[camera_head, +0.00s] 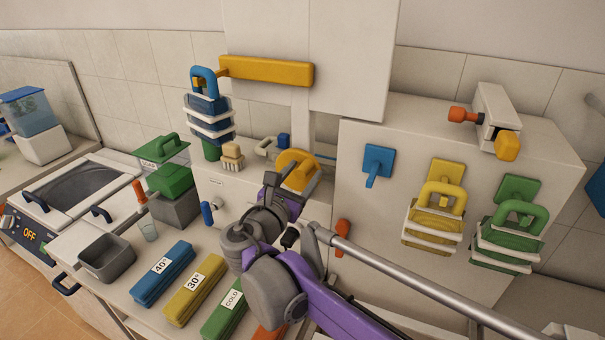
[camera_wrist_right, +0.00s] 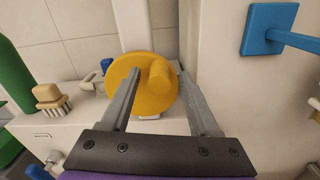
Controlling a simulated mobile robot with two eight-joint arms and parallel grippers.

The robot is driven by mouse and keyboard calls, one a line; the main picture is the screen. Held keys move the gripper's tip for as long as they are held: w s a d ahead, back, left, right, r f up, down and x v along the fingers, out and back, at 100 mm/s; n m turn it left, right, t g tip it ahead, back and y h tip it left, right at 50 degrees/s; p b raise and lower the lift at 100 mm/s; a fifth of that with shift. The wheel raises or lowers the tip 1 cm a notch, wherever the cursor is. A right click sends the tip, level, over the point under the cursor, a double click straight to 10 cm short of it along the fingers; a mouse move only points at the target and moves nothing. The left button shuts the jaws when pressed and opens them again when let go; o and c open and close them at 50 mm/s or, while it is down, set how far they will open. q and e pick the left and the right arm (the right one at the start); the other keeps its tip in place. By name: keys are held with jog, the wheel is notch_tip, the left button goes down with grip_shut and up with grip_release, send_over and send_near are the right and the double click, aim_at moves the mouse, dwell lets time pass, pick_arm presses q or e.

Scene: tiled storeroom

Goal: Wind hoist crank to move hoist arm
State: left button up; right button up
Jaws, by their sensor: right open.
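The yellow round crank (camera_head: 297,160) with its stubby knob sits at the back of the counter, below the yellow hoist arm (camera_head: 266,71). The hoist arm reaches left from a white panel, and a blue-handled basket stack (camera_head: 208,112) is at its left end. In the right wrist view the crank disc (camera_wrist_right: 128,84) and its knob (camera_wrist_right: 160,80) lie between the fingers of my right gripper (camera_wrist_right: 160,88). That gripper is open and apart from the knob as far as I can tell. In the head view my right gripper (camera_head: 292,188) is just in front of the crank. My left gripper is not in view.
A brush (camera_head: 232,155) and a green container (camera_head: 174,180) stand left of the crank. Labelled blue, yellow and green blocks (camera_head: 163,274) lie on the counter in front.

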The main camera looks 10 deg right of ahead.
jog(key=shift+w+d, duration=0.1)
jog(key=shift+w, duration=0.05)
grip_shut()
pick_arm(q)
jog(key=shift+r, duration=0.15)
pick_arm(e)
jog(key=shift+d+f+m, duration=0.1)
jog(key=shift+m, duration=0.3)
dwell(0.5)
jog(key=shift+s+d+f+m+p, duration=0.15)
jog(key=shift+f+m+p, duration=0.1)
jog(key=shift+m, duration=0.3)
jog(key=shift+s+d+f+m+p, duration=0.1)
jog(key=shift+m+p, duration=0.1)
jog(key=shift+m, duration=0.35)
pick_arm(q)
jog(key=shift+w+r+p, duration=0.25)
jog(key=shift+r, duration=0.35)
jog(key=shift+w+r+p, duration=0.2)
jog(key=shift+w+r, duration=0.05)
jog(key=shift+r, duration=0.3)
pick_arm(e)
jog(key=shift+s+d+f+m, duration=0.1)
jog(key=shift+f+m, duration=0.3)
jog(key=shift+m, duration=0.6)
jog(key=shift+s+d+f+m, duration=0.1)
jog(key=shift+f+m, duration=0.3)
jog(key=shift+m, duration=0.6)
